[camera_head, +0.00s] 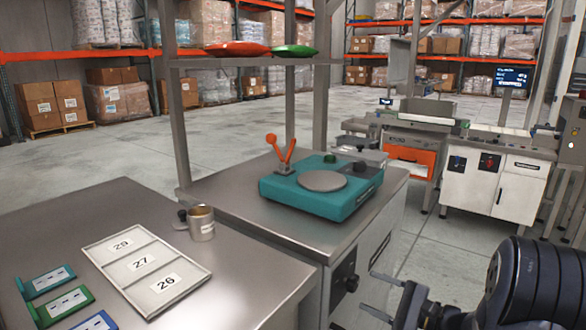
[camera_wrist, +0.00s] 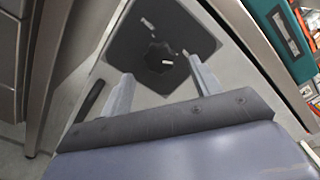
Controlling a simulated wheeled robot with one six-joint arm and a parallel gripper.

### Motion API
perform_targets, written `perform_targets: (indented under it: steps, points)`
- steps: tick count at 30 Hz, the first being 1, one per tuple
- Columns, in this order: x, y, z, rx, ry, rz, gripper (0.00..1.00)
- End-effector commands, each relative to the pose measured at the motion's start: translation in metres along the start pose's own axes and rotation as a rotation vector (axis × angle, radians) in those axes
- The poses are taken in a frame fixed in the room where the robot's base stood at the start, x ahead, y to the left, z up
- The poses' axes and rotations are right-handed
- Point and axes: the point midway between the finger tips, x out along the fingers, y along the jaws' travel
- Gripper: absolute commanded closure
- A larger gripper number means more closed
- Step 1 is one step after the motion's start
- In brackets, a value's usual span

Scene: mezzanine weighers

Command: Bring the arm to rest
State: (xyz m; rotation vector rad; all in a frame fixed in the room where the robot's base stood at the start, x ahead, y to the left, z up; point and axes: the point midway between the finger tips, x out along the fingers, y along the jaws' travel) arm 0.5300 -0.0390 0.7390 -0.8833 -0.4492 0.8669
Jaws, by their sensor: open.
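My gripper (camera_head: 380,294) is at the lower right of the head view, in front of the steel cabinet (camera_head: 376,250). Its two fingers are apart with nothing between them. In the wrist view my gripper (camera_wrist: 160,85) is open too. Beyond its fingers is the cabinet's dark square panel with a black knob (camera_wrist: 160,57). The same knob (camera_head: 351,283) shows in the head view just left of the fingers. I cannot tell whether a finger touches the panel. My arm is bent at the lower right corner.
The left table holds a numbered tray (camera_head: 120,244), a metal cup (camera_head: 201,223) and coloured holders (camera_head: 61,304). Open floor lies right of the cabinet.

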Motion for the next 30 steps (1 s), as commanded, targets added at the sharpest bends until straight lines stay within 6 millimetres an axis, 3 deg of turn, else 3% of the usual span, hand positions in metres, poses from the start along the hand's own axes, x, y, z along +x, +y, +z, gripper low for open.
perform_targets:
  steps: [3,12,30]
  points:
    - [-0.024,-0.001,0.0,0.002,0.004,-0.003,0.4]
    - [-0.07,0.0,0.0,0.002,0.001,-0.001,0.4]
    - [0.046,0.002,0.001,-0.001,-0.005,0.003,0.4]
